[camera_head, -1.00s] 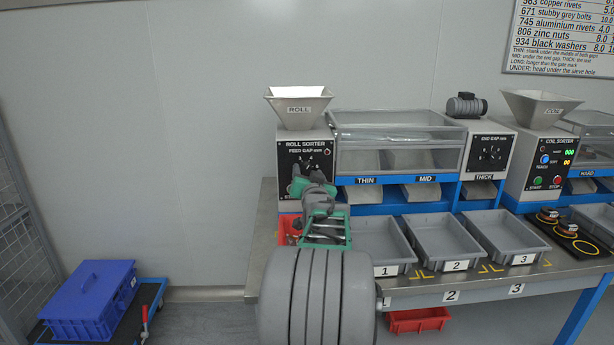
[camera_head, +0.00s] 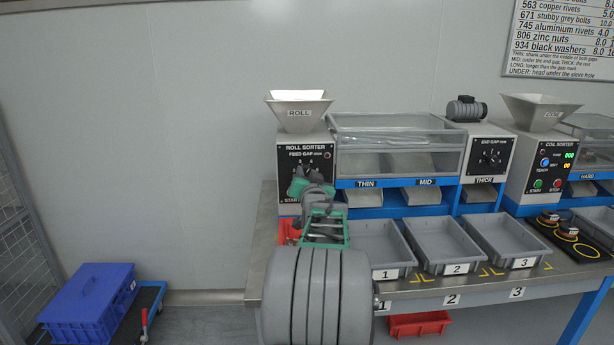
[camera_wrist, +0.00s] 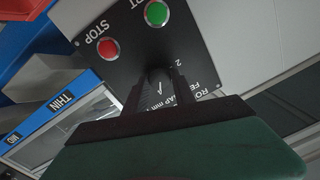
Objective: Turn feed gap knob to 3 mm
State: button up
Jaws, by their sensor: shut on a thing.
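The roll sorter (camera_head: 291,154) stands at the back left of the bench, with a black panel marked FEED GAP mm. My gripper (camera_head: 302,178) is at this panel and covers most of the knob and its scale in the head view. In the wrist view, my gripper's two dark fingers (camera_wrist: 158,84) reach to the panel and are shut on the feed gap knob, which is mostly hidden between them. A pale mark shows between the fingers. The knob's setting cannot be read. The green START button (camera_wrist: 156,13) and red STOP button (camera_wrist: 108,48) are close beside the fingers.
The ROLL hopper (camera_head: 299,113) tops the sorter. Chutes marked THIN, MID and THICK are to its right. Grey trays 1 (camera_head: 390,273), 2 and 3 stand on the bench in front. A red bin (camera_head: 286,231) lies beneath my arm. The END GAP dial (camera_head: 491,156) is farther right.

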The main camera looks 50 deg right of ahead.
jog(key=shift+f+n+b, duration=0.1)
jog(key=shift+n+b, duration=0.2)
jog(key=shift+b, duration=0.1)
grip_shut()
jog(key=shift+f+n+b, duration=0.1)
jog(key=shift+n+b, duration=0.8)
jog(key=shift+b, duration=0.1)
jog(key=shift+n+b, duration=1.15)
jog(key=shift+n, duration=0.05)
jog(key=n+b, duration=0.2)
jog(key=n, duration=0.1)
jog(key=shift+g, duration=0.3)
jog(key=shift+w+r+n+b, duration=0.1)
jog(key=shift+r+n+b, duration=0.1)
jog(key=shift+n+b, duration=1.3)
jog(key=shift+n+p, duration=0.35)
jog(key=shift+n, duration=0.15)
jog(key=o, duration=1.1)
grip_release()
jog(key=shift+a, duration=0.1)
